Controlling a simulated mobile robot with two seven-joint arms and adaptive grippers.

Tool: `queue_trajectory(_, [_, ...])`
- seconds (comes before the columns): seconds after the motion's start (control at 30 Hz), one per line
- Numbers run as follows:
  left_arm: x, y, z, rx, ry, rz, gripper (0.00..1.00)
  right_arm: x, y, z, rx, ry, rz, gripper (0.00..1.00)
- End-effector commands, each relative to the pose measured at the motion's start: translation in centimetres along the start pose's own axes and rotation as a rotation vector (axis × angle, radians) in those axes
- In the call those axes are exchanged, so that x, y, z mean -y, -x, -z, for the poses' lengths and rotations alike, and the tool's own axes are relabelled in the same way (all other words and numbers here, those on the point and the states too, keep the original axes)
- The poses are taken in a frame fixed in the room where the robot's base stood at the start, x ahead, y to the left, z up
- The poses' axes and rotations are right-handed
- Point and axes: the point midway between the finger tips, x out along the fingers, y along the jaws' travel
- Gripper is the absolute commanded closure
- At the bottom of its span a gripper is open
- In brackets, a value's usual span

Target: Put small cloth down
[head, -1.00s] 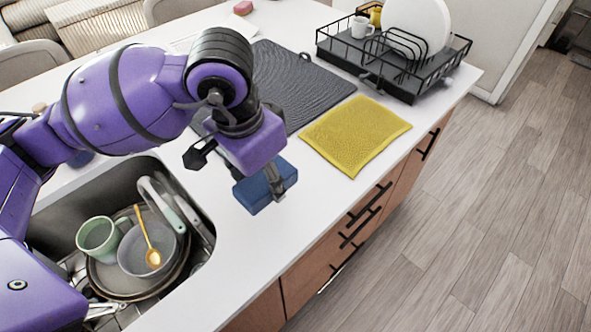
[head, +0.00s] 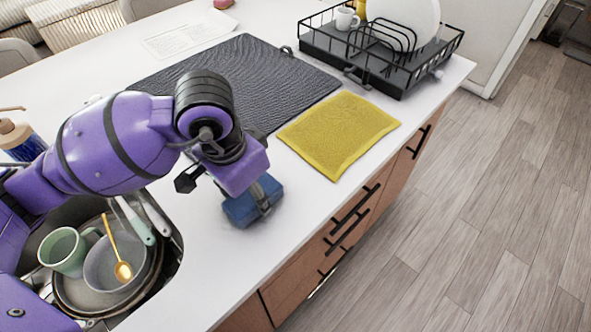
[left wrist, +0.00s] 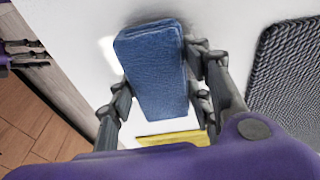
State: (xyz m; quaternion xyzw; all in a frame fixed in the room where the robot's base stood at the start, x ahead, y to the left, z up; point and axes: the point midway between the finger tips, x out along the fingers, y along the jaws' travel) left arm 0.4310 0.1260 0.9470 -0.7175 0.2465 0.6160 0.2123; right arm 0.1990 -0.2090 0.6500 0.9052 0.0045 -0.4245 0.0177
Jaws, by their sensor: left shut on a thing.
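The small cloth (head: 241,207) is a blue folded block. My left gripper (head: 262,197) is shut on it, over the white counter between the sink and the yellow cloth. The left wrist view shows the blue cloth (left wrist: 155,75) between the two fingers of my left gripper (left wrist: 160,95). I cannot tell whether the cloth touches the counter. A yellow cloth (head: 340,133) lies flat near the counter's front edge, to the right of the gripper.
A dark ribbed mat (head: 270,75) lies behind the yellow cloth. A black dish rack (head: 390,65) stands at the back right. The sink (head: 172,262) at lower left holds dishes. White counter (head: 220,270) is bare around the gripper.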

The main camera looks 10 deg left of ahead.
Motion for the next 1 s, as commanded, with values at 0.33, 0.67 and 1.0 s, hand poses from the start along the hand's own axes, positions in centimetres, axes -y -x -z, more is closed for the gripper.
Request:
queue_trajectory(0.33, [0.0,-0.3,-0.1,0.002,0.0,-0.001,0.35,0.2,-0.7,0.6,-0.013,0.003,0.005,0.6])
queue_trajectory(0.67, [0.0,0.2,0.0,0.001,0.001,0.0,0.35,0.2,-0.3,0.9,-0.015,0.001,0.004,0.6])
queue_trajectory(1.0, [0.1,6.4,0.1,-0.003,-0.002,0.004,0.35,0.1,0.0,-0.1,0.001,-0.001,0.001,0.6])
